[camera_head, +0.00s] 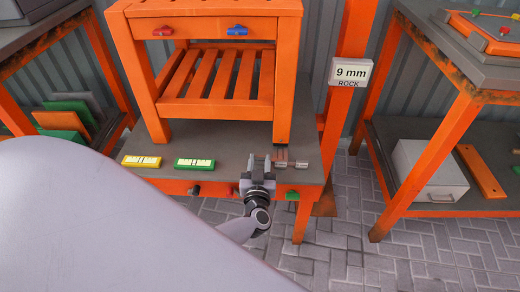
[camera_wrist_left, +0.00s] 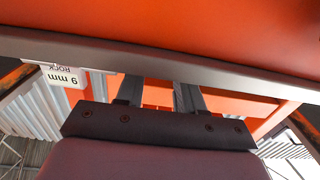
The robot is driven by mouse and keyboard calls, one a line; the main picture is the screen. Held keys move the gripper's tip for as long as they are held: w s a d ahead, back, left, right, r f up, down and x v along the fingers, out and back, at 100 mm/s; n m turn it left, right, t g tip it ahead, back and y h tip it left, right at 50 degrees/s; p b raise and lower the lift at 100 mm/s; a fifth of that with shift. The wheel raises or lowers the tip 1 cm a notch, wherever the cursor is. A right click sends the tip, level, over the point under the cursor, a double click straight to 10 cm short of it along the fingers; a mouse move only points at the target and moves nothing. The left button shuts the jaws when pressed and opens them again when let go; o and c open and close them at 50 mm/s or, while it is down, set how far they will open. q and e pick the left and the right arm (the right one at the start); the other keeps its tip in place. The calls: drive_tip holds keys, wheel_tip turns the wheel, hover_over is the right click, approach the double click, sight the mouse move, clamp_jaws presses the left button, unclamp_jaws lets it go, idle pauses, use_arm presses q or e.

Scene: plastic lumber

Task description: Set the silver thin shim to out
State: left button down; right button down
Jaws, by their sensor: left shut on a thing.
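My left gripper (camera_head: 258,161) is at the front edge of the grey-topped orange bench, with its fingers reaching over the top. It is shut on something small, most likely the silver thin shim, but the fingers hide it. Small silver pieces lie just right of the fingers, one close beside them (camera_head: 281,162) and one farther right (camera_head: 301,164). I cannot tell for sure which piece is the thin shim. In the left wrist view the bench edge (camera_wrist_left: 230,72) hides the fingertips. My right gripper is not in view.
A yellow level (camera_head: 141,161) and a green level (camera_head: 194,163) lie left of the gripper. An orange slatted rack (camera_head: 215,32) stands behind on the bench (camera_head: 225,150). A green knob (camera_head: 292,195) is on the bench front. A 9 mm sign (camera_head: 350,73) hangs on the orange post.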

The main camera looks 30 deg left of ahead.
use_arm(q)
drive_tip(key=shift+s+d+r, duration=0.2)
drive_tip(key=shift+s+d, duration=0.05)
drive_tip(key=shift+s, duration=0.4)
drive_tip(key=shift+s+d+f, duration=0.1)
drive_tip(key=shift+f, duration=0.1)
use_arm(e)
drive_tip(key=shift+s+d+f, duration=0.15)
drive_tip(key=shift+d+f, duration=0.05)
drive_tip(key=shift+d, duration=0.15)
use_arm(q)
drive_tip(key=c, duration=1)
unclamp_jaws()
drive_tip(key=shift+d, duration=0.1)
drive_tip(key=shift+o, duration=0.2)
drive_tip(key=shift+s+d, duration=0.1)
drive_tip(key=shift+s, duration=0.05)
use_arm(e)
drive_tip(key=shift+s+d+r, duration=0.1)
